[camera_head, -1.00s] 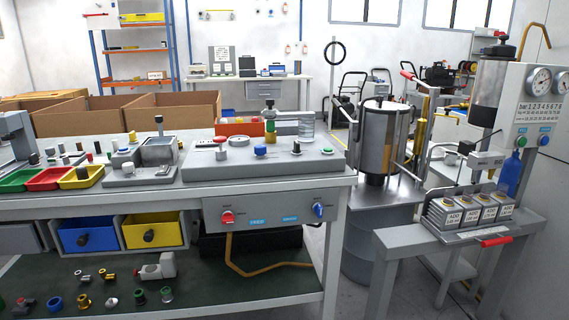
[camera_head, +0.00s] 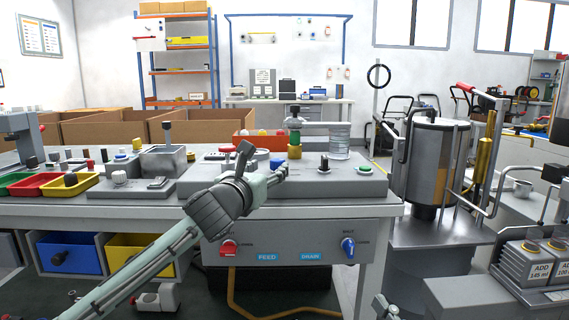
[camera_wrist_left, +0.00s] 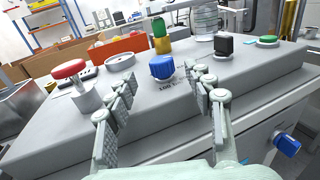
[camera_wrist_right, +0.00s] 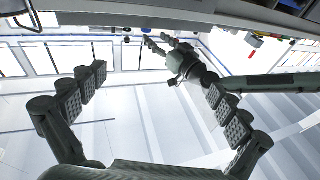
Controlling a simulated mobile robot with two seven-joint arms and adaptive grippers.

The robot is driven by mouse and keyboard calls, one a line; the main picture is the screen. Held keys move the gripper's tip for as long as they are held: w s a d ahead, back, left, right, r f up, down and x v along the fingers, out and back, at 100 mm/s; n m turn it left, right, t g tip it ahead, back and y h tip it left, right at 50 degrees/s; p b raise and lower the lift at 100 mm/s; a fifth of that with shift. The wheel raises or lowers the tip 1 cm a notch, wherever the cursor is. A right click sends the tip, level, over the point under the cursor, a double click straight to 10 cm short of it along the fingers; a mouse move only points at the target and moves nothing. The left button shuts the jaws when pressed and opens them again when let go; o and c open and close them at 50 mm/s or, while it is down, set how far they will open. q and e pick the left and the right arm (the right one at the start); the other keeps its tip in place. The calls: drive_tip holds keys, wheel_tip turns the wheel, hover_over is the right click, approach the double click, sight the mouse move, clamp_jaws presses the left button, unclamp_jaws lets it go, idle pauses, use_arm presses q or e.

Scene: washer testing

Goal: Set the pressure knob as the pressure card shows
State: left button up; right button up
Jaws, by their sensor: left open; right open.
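The blue knob (camera_wrist_left: 162,67) stands on top of the grey console (camera_wrist_left: 150,115), with a small label in front of it; I take it for the pressure knob. In the head view the knob (camera_head: 277,162) is partly behind my left gripper (camera_head: 264,170). In the left wrist view my left gripper (camera_wrist_left: 162,78) is open, its fingers pointing at the knob from the front, one to each side and apart from it. My right gripper (camera_wrist_right: 157,80) is open and empty, low near the bench. I cannot identify a readable pressure card.
A green and yellow fitting (camera_wrist_left: 161,36) stands behind. A tall steel tank (camera_head: 430,165) is right of the bench.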

sight(275, 162)
use_arm(q)
drive_tip(key=x, duration=0.6)
drive_tip(key=shift+w+d+b, duration=0.2)
drive_tip(key=shift+b, duration=0.2)
drive_tip(key=shift+w+d, duration=0.15)
drive_tip(key=shift+w, duration=0.35)
use_arm(e)
drive_tip(key=r+t, duration=0.1)
drive_tip(key=s+r+y, duration=0.1)
drive_tip(key=r, duration=0.1)
drive_tip(key=shift+s+a+r+t, duration=0.1)
drive_tip(key=shift+s+a+t, duration=0.1)
drive_tip(key=shift+t, duration=0.2)
